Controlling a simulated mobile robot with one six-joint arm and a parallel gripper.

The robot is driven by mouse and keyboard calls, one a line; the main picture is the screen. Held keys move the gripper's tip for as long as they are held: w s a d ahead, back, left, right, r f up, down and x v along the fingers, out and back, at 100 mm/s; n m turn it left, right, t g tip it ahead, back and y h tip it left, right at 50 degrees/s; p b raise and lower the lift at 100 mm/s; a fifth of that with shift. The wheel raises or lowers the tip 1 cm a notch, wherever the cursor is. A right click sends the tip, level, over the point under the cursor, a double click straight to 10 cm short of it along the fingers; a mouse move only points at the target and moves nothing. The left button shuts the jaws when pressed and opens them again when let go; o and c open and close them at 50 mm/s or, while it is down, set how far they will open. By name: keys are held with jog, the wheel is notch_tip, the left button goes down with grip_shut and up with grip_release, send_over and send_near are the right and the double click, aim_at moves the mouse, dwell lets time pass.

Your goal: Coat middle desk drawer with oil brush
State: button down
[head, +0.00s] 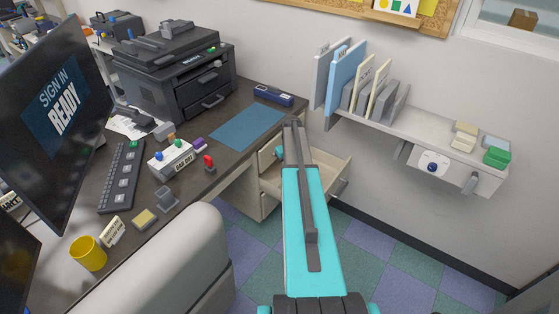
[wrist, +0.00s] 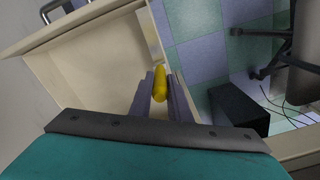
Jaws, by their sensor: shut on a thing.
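A cream desk drawer (head: 328,164) stands pulled out under the desk's right end, partly hidden behind my arm in the head view. I cannot tell its place in the stack. The wrist view looks down into the drawer (wrist: 95,65), whose pale interior looks empty where it shows, with a metal handle at the upper left. My gripper (wrist: 160,88) is over or beside the drawer's edge. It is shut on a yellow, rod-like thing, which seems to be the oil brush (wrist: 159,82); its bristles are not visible. In the head view my arm hides the gripper's fingertips and the brush.
The dark desk holds a printer (head: 175,65), a monitor (head: 55,105), a keyboard (head: 121,176), a blue mat (head: 247,127) and a yellow cup (head: 88,254). A pale chair (head: 170,265) stands in front. A wall shelf (head: 415,132) is at right. Checkered floor (head: 385,245) is clear there.

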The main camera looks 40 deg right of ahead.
jog(key=shift+s+d, duration=0.2)
jog(key=shift+s, duration=0.75)
jog(key=shift+s+d, duration=0.15)
jog(key=shift+s, duration=0.85)
jog(key=shift+s+d, duration=0.2)
jog(key=shift+s, duration=0.75)
jog(key=s, duration=0.3)
jog(key=s+d, duration=0.1)
jog(key=s, duration=0.1)
jog(key=shift+s+d, duration=0.1)
jog(key=shift+s, duration=0.3)
jog(key=shift+w, duration=0.1)
jog(key=shift+w+a, duration=0.2)
jog(key=shift+w, duration=0.75)
jog(key=shift+w+a, duration=0.2)
jog(key=shift+w, duration=0.75)
jog(key=shift+w+a, duration=0.2)
jog(key=shift+w, duration=0.75)
